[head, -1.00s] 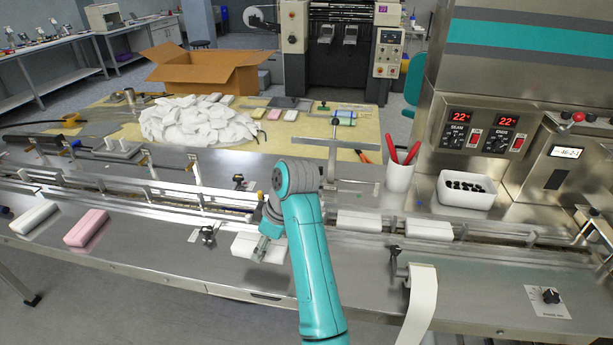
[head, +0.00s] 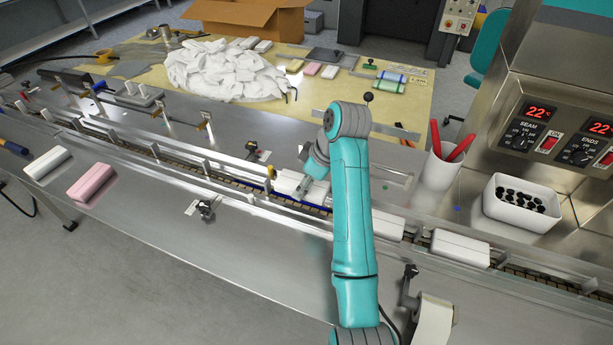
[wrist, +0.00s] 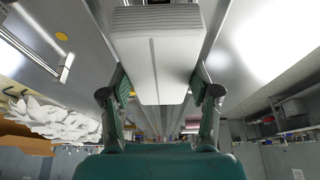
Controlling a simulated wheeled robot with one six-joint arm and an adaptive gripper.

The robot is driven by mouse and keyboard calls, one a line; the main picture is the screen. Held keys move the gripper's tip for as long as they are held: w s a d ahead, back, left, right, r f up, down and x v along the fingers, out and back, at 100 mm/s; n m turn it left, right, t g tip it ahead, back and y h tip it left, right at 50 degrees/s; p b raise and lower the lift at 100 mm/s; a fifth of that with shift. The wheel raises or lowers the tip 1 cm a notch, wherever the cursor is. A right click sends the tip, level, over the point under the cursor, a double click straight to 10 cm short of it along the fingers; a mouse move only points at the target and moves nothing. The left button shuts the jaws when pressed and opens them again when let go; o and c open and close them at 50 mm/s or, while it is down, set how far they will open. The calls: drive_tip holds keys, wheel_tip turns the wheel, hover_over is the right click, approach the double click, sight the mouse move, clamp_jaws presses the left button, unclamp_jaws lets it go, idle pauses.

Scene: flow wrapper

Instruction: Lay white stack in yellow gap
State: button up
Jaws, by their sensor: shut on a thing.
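My gripper (head: 313,190) is shut on the white stack (head: 292,184), a pale block with a lengthwise line along it. In the head view the stack is at the conveyor channel (head: 236,183), just right of a small yellow tab (head: 271,172). My arm hides its right end. I cannot tell whether it touches the channel floor. In the wrist view the white stack (wrist: 168,62) lies between my two fingers (wrist: 160,92). A yellow-marked gap is not clearly visible; the tab is the yellow thing nearest the stack.
Two white stacks (head: 388,224) (head: 460,248) lie in the channel to the right. A white block (head: 48,164) and a pink block (head: 92,184) lie on the front deck at left. Metal rails (head: 190,156) edge the channel. A red-handled tool cup (head: 442,168) stands right of my arm.

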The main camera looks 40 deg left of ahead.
drive_tip(key=shift+f, duration=2.4)
drive_tip(key=o, duration=1)
drive_tip(key=shift+c, duration=0.2)
drive_tip(key=shift+r, duration=0.1)
